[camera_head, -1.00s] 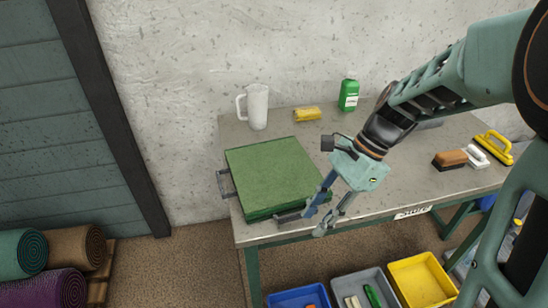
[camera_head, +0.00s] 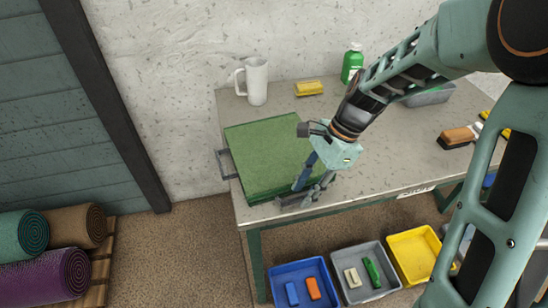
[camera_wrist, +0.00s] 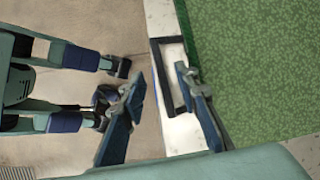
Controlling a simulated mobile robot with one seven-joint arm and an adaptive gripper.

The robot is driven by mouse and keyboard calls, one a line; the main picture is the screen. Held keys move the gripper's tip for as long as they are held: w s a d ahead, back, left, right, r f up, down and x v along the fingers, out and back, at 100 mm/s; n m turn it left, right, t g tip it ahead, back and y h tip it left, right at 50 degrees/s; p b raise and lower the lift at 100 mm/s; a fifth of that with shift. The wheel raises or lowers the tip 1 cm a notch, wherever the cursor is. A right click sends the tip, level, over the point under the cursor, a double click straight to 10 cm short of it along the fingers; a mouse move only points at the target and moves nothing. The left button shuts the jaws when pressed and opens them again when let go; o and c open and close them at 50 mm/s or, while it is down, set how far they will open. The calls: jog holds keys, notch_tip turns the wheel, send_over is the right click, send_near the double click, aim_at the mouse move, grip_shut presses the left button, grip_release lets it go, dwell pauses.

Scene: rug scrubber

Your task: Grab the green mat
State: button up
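The green mat (camera_head: 262,152) is a thick, flat square lying at the left end of the table. It fills the right side of the wrist view (camera_wrist: 262,70). A dark grey handle (camera_head: 224,164) sticks out at its left side. Another dark handle (camera_wrist: 167,75) shows along its near edge in the wrist view. My gripper (camera_head: 296,194) is at the mat's front right corner, low by that handle. In the wrist view my gripper (camera_wrist: 160,80) has its fingers spread, the right one close beside the handle. I cannot tell whether it touches. Nothing is held.
The table (camera_head: 395,160) also bears a white mug (camera_head: 257,82), a yellow sponge (camera_head: 309,88), a green bottle (camera_head: 352,63), a grey tray (camera_head: 430,96) and a brown brush (camera_head: 458,136).

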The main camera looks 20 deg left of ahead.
aim_at(299, 197)
jog(key=x, duration=0.3)
jog(key=shift+a+f, duration=0.15)
grip_shut()
jog(key=shift+w, duration=0.1)
